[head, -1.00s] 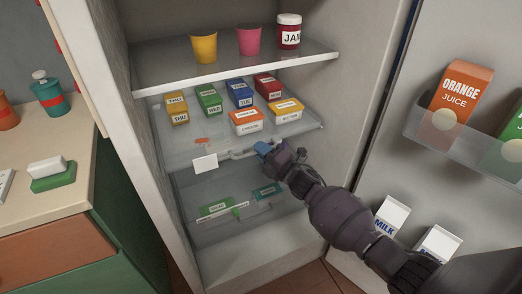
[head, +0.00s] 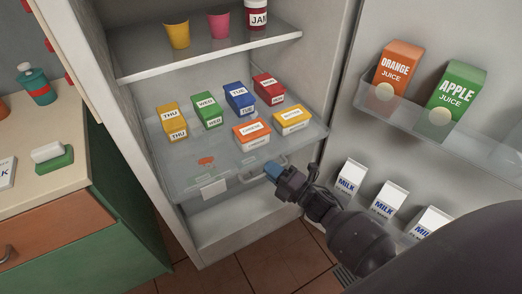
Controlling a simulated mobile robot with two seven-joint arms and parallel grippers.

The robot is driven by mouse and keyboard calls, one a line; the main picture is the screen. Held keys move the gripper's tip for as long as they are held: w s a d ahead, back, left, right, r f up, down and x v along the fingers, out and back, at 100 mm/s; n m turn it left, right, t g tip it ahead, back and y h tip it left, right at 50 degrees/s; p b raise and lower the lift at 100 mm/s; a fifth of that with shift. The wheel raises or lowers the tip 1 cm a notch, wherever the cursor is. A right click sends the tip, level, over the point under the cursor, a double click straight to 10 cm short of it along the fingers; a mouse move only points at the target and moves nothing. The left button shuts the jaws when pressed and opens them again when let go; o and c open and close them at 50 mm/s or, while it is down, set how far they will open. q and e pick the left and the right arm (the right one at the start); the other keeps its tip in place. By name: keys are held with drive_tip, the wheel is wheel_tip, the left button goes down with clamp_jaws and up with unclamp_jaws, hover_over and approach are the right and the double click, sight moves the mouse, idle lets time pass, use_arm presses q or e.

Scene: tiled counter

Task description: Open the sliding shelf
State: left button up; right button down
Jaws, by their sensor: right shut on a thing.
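The sliding shelf (head: 182,170) is a clear tray inside the open fridge, in the middle of the head view. It stands out forward past the upper shelf and covers most of the lower part of the fridge. A white tag (head: 213,187) and a bar handle (head: 249,179) are on its front. My right gripper (head: 272,170) is shut on the handle, near its right part. My left gripper is not in view.
Several labelled boxes, such as the blue one (head: 239,97), stand on the shelf. The upper shelf (head: 215,51) holds cups and a jam jar. The open door (head: 330,130) at right carries juice and milk cartons. A counter (head: 75,115) stands at left.

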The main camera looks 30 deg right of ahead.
drive_tip(key=s+p, duration=0.2)
drive_tip(key=s, duration=1.1)
drive_tip(key=shift+d, duration=0.2)
drive_tip(key=shift+s, duration=0.1)
drive_tip(key=c, duration=1.5)
unclamp_jaws()
drive_tip(key=shift+o, duration=0.2)
drive_tip(key=v, duration=1)
drive_tip(key=shift+s+d, duration=0.2)
drive_tip(key=shift+s, duration=0.2)
